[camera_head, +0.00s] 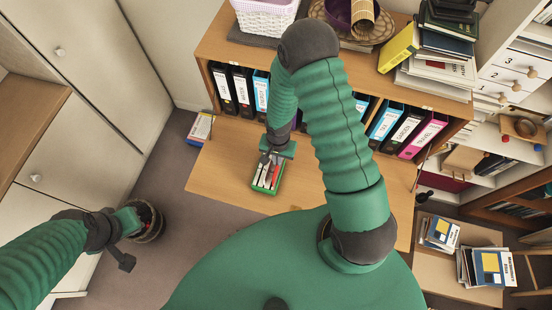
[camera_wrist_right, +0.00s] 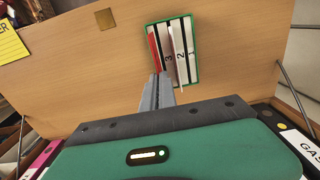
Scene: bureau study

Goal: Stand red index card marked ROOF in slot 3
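The green card tray (camera_head: 278,184) stands on the wooden desk flap; its green rim also shows in the wrist view (camera_wrist_right: 195,50). It has black dividers and white strips marked 3 and 2. The red index card (camera_wrist_right: 154,47) stands in the tray at its left side in the wrist view, beside the mark 3; its ROOF mark is not readable. A white card (camera_wrist_right: 180,55) stands tilted near the 2. My right gripper (camera_wrist_right: 161,78) points down at the tray, its fingers close together on the red card's near end. My left gripper (camera_head: 124,262) hangs low at left, away from the tray.
Upright binders (camera_head: 243,92) line the shelf behind the flap (camera_head: 225,165). A waste basket (camera_head: 150,222) stands on the floor by my left gripper. Books (camera_head: 430,60) are piled on the top shelf. The flap is clear around the tray.

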